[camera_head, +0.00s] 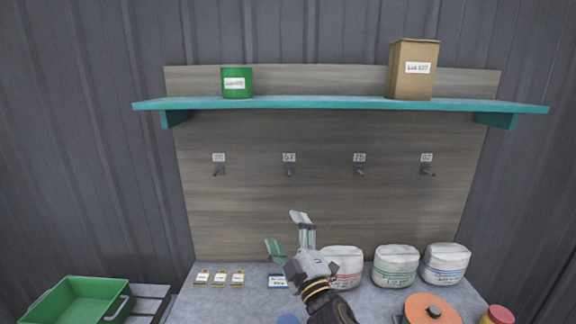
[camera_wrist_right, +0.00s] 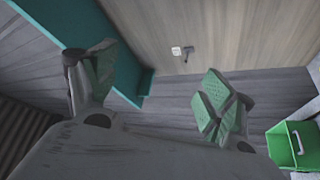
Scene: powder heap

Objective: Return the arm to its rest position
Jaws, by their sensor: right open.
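My right gripper (camera_head: 289,235) is raised in front of the wooden back panel (camera_head: 330,205), above the grey worktop, in the head view. Its fingers are apart and nothing is between them. In the right wrist view the two fingers (camera_wrist_right: 155,95) stand wide apart, with green pads showing on the right finger. The right forearm comes up from the bottom of the head view. My left gripper does not show in either view.
A teal shelf (camera_head: 300,103) holds a green tin (camera_head: 237,90) and a cardboard box (camera_head: 413,80). Hooks line the panel. White sacks (camera_head: 396,267), padlocks (camera_head: 220,279) and an orange-lidded pot (camera_head: 432,308) stand on the worktop (camera_head: 235,301). A green crate (camera_head: 122,284) is at left.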

